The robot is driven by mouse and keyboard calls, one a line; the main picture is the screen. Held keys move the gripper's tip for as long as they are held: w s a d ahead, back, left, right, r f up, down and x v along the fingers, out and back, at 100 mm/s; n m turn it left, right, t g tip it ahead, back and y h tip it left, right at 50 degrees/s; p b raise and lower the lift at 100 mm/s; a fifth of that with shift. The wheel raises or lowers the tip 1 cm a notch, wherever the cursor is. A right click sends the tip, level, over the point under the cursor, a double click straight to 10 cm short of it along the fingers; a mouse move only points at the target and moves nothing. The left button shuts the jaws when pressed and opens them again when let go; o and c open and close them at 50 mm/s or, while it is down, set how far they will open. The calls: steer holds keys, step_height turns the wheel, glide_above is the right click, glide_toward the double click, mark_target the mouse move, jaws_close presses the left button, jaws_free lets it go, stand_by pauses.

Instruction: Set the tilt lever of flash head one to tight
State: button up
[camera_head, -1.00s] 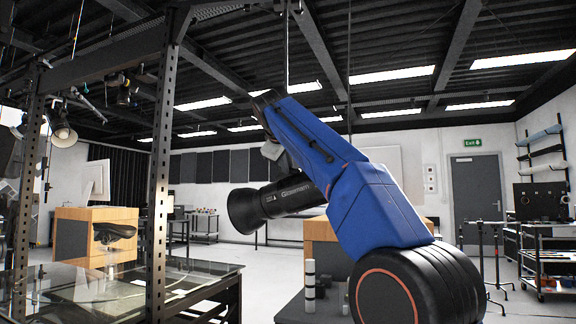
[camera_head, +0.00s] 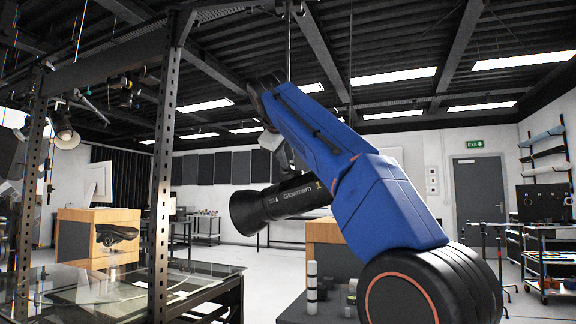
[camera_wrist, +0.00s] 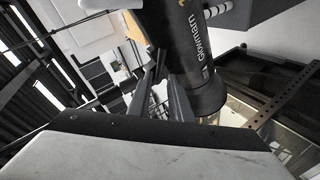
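Flash head one (camera_head: 285,200) is a black cylinder with a flared front, the name "Glowmarn" and a yellow 1 on its side. In the head view it points left and slightly down, behind my blue arm. In the wrist view the flash head (camera_wrist: 193,45) runs down the picture just right of my gripper (camera_wrist: 158,70). The two dark fingers stand apart with a gap between them, beside the flash head's body. I cannot make out the tilt lever; it is hidden or too dark to tell from the fingers.
A metal upright (camera_head: 162,170) and a glass-topped table (camera_head: 130,290) stand left of the flash head. A wooden cabinet (camera_head: 323,232) is behind it, and a low dark stand with small cylinders (camera_head: 312,285) is below. A lamp (camera_head: 65,133) hangs far left.

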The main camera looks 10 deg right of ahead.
steer(key=v, duration=1.2)
steer(key=shift+s+r, duration=0.1)
steer(key=shift+c, duration=0.6)
